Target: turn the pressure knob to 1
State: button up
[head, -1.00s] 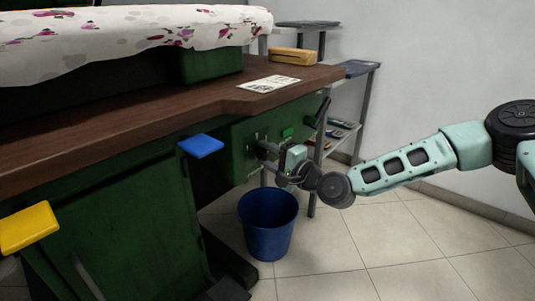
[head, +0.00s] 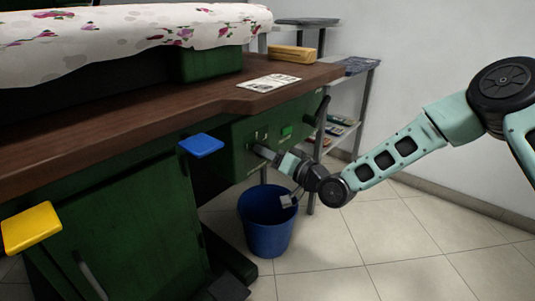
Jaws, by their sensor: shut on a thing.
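The green control panel (head: 240,135) hangs under the right end of the wooden worktop, with pale markings around the spot that my gripper reaches. My gripper (head: 258,150) is at the panel face and is shut on the pressure knob. The knob itself is hidden by the fingers, and its pointer and the numbers cannot be read at this size. A small bright green button (head: 287,131) is on the panel to the right of the gripper.
A blue bin (head: 265,240) stands on the floor below my gripper. A blue pedal-like pad (head: 201,145) and a yellow one (head: 30,229) stick out at left. A dark lever (head: 322,111) is at the panel's right end, before a metal shelf (head: 372,75). Floor at right is clear.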

jog(key=n, duration=0.6)
jog(key=shift+d+g+b, duration=0.1)
jog(key=shift+g+b, duration=0.2)
jog(key=shift+n, duration=0.4)
jog(key=o, duration=1)
jog(key=p+v, duration=0.4)
jog(key=v, duration=1.3)
jog(key=shift+d+f, duration=0.15)
jog(key=shift+d, duration=0.05)
